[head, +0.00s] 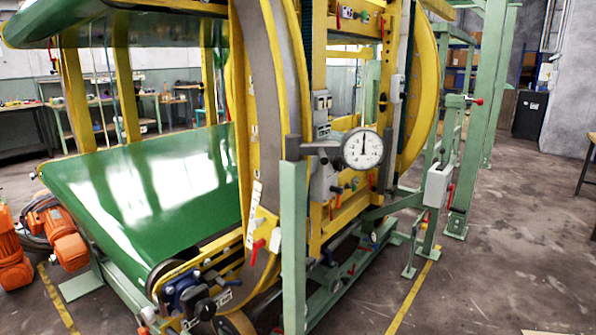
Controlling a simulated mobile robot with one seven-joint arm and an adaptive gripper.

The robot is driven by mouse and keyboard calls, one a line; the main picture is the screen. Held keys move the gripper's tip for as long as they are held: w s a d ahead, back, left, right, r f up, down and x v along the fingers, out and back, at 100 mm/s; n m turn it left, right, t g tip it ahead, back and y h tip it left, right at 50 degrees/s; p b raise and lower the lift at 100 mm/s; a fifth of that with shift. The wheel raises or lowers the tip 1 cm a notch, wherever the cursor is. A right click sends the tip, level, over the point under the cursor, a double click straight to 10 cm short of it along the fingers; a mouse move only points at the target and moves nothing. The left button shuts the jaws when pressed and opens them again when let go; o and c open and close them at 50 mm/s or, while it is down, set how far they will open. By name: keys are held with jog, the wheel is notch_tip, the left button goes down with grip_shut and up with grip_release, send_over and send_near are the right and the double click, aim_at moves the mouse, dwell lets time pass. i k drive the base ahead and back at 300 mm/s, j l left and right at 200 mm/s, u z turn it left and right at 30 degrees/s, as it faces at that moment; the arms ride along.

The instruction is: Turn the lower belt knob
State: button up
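The lower green belt (150,185) slopes down across the left side of the yellow ring machine. At its near lower end sits a blue drive unit (183,292). Dark knob-like parts (206,308) are on and beside it, with a small white label (223,298) to their right. I cannot tell for sure which of these is the lower belt knob, or how it is turned. My gripper is not in view.
A green post (293,245) stands just right of the drive unit, with a round dial gauge (362,148) near its top. Orange motors (62,240) lie at the left. A red lever (257,250) sits on the yellow ring. The floor (490,265) at the right is clear.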

aim_at(206, 309)
jog(key=l+u, duration=0.75)
jog(key=k+j, duration=0.05)
